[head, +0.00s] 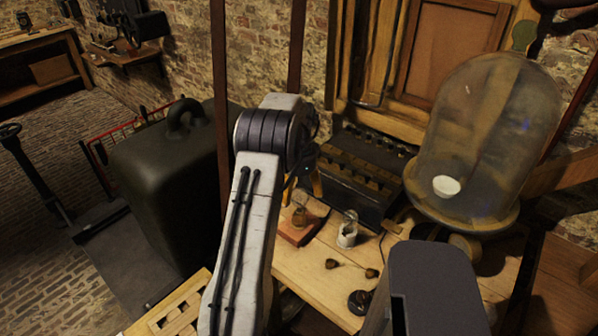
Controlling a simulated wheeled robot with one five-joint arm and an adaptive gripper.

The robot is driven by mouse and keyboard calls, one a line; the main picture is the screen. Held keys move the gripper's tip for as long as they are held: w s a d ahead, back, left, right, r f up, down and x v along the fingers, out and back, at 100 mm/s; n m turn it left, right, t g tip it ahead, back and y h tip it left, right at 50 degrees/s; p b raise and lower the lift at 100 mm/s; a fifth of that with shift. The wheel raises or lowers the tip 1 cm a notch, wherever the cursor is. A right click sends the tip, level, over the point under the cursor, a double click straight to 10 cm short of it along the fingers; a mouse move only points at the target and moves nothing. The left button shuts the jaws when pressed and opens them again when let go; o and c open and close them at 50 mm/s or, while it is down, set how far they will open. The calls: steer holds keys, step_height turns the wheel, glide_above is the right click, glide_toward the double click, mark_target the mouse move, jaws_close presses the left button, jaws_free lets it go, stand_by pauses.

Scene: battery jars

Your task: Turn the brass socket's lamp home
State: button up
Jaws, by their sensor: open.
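A small glass lamp (301,216) stands on a reddish-brown wooden base (292,237) on the light wooden bench (305,268). Its socket looks brownish, perhaps brass, but is too small to make out clearly. A second clear glass piece, perhaps a lamp, stands in a white holder (347,236) to its right. My gripper (302,188) is open, with orange-yellow fingers just above and behind the lamp in the picture. My arm hides part of the gripper, and I cannot tell whether it touches the lamp.
A dark box with rows of fittings (357,172) stands behind the lamps. A large glass dome (490,140) stands at right. Two small brown pieces (332,264) and a black round object (359,301) lie in front. A big dark weight (170,190) stands at left.

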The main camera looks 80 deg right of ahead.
step_height(320, 180, up, 9)
steer(key=shift+d+r, duration=0.1)
steer(key=shift+r, duration=0.1)
stand_by(0.3)
